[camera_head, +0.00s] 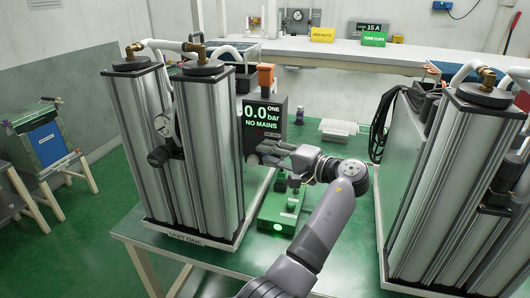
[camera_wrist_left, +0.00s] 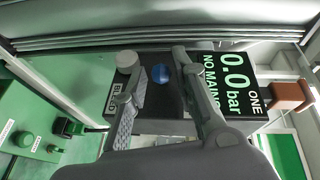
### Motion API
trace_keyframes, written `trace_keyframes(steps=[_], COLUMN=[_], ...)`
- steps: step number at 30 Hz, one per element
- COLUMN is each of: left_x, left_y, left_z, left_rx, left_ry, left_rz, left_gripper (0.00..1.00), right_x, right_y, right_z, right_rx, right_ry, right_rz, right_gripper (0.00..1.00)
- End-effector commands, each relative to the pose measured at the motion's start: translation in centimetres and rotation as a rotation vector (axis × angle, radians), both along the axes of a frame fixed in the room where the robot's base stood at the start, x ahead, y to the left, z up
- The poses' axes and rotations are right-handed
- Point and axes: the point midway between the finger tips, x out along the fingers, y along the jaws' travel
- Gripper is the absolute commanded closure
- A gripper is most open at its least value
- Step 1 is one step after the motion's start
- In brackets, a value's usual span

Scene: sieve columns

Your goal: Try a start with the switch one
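The unit one control box has a black screen (camera_head: 263,117) reading "ONE 0.0 bar NO MAINS", and the screen (camera_wrist_left: 229,82) also shows in the left wrist view. Below the screen, the panel carries a round blue button (camera_wrist_left: 161,74) and a grey knob (camera_wrist_left: 127,60); which part is switch one I cannot tell. My left gripper (camera_head: 262,153) is at the lower part of this box, hiding it in the head view. In the left wrist view the gripper (camera_wrist_left: 152,74) is open, its fingers apart with the blue button seen between them. Contact is unclear. My right gripper is not in view.
Silver twin columns (camera_head: 205,150) with a gauge (camera_head: 164,124) stand left of the box. A green box (camera_head: 278,215) with a lit green lamp sits below my gripper. More columns (camera_head: 450,180) stand right. A white bench (camera_head: 340,52) runs behind.

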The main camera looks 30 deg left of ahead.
Motion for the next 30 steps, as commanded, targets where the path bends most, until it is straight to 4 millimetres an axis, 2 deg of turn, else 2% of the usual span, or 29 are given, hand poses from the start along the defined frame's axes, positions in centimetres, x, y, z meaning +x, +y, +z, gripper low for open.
trace_keyframes(steps=[6, 11, 26, 29, 30], left_x=[-0.5, -0.7, -0.8, -1.0, -1.2], left_y=[-3.8, -5.1, -5.3, -5.0, -4.7], left_z=[0.4, 0.6, 0.6, -0.4, -1.5], left_rx=[0.0, 0.001, 0.001, -0.017, -0.037], left_ry=[0.001, 0.0, 0.0, 0.004, 0.009], left_rz=[-0.003, 0.0, 0.0, -0.002, -0.006], left_gripper=[0.74, 0.74, 0.74, 0.74, 0.74], right_x=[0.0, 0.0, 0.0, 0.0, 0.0], right_y=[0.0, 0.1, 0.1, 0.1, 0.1], right_z=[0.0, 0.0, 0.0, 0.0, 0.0], right_rx=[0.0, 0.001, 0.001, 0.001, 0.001], right_ry=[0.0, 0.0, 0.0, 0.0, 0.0], right_rz=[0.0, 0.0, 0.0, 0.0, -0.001], right_gripper=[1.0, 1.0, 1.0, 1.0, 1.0])
